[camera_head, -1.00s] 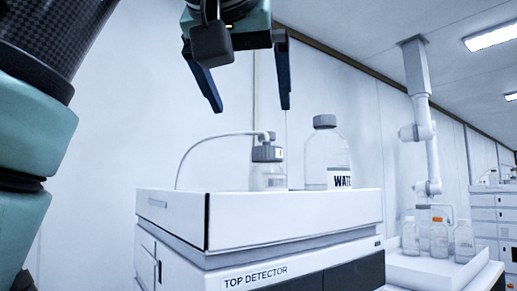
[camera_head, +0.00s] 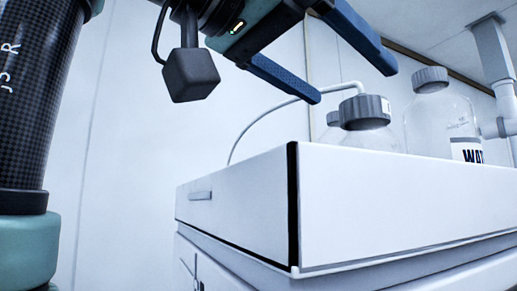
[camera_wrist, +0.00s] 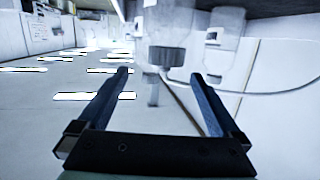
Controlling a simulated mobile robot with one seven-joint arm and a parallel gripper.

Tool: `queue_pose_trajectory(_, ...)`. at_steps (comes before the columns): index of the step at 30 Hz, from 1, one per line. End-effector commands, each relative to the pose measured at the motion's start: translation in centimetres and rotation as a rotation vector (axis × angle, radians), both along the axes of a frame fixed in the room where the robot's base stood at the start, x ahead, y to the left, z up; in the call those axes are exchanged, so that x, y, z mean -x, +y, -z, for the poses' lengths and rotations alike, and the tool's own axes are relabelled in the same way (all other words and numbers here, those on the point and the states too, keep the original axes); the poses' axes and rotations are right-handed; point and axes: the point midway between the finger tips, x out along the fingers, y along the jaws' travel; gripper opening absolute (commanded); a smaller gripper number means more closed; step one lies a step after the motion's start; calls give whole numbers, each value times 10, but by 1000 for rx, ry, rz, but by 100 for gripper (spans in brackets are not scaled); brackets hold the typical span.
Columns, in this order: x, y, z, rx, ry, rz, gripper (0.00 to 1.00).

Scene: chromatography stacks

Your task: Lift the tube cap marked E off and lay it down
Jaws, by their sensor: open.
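A grey ridged cap (camera_head: 365,108) sits on a clear bottle (camera_head: 368,138) on top of the white unit, with a pale tube (camera_head: 290,100) running to the caps there. A small white mark shows at the cap's right edge, but no letter is readable. A second grey cap (camera_head: 333,118) is partly hidden behind it. My gripper (camera_head: 350,83) is open and empty, with its fingers above and to the left of the caps. In the wrist view, a dark ridged cap (camera_wrist: 166,56) appears between the fingertips of my gripper (camera_wrist: 160,73), beyond them.
A larger bottle (camera_head: 440,125) with a grey cap and a water label stands to the right. The white unit's raised front wall (camera_head: 400,205) hides the bottle bases. A white jointed extraction arm (camera_head: 495,60) hangs at the far right. The wall side at left is clear.

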Motion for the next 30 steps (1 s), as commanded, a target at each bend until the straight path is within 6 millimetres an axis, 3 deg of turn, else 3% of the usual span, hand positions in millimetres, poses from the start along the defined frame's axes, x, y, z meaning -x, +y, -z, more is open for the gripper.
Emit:
queue_pose_trajectory(3, -11, -17, 2, 0, 5, 0, 100)
queue_pose_trajectory(11, -21, -33, 6, 0, 3, -2, 100)
queue_pose_trajectory(21, -42, -68, 12, 0, 6, -1, 100)
queue_pose_trajectory(30, -45, -73, 17, 0, 4, -3, 100)
